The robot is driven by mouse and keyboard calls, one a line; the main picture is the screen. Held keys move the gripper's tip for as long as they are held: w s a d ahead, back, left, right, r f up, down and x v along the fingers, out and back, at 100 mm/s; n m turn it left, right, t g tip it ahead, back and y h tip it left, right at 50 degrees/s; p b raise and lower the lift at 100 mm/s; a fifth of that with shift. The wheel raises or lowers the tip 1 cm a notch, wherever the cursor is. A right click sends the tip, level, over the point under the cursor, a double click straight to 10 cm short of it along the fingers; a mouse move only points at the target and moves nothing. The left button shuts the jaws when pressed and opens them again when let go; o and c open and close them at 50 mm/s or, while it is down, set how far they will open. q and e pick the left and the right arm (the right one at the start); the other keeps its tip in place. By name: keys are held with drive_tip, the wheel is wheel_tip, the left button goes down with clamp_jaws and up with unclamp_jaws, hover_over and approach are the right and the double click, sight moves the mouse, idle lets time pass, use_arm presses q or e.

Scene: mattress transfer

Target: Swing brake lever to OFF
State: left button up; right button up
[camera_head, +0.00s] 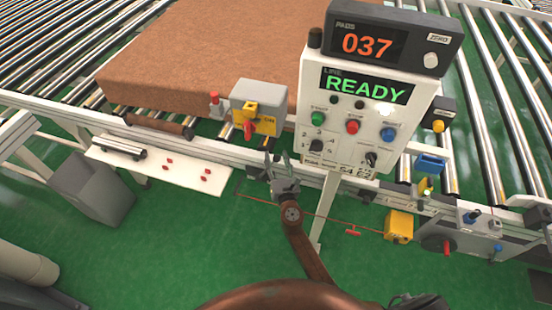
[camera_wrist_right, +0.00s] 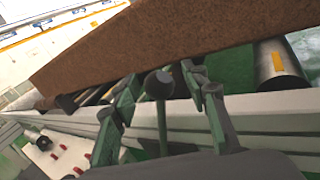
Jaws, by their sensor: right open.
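A yellow plate with a red lever (camera_head: 248,130) and the word ON beside it is fixed to a grey box (camera_head: 258,95) on the conveyor's front rail. I take this to be the brake lever; no OFF mark is readable. My right gripper (camera_head: 279,160) is open, below and right of that lever and apart from it, in front of the rail. In the right wrist view its two fingers (camera_wrist_right: 165,95) are spread, with a dark round-headed stem (camera_wrist_right: 158,85) showing between them; I cannot tell what it belongs to. My left gripper is not in view.
A brown mattress (camera_head: 205,55) lies on the rollers behind. A control panel (camera_head: 340,125) reading READY and 037 stands just right of the gripper. A white shelf (camera_head: 150,172) with red pieces is at left. A red cord with a handle (camera_head: 353,231) runs low at right.

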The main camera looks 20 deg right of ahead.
drive_tip(key=shift+c, duration=0.3)
clamp_jaws()
drive_tip(key=shift+a, duration=0.1)
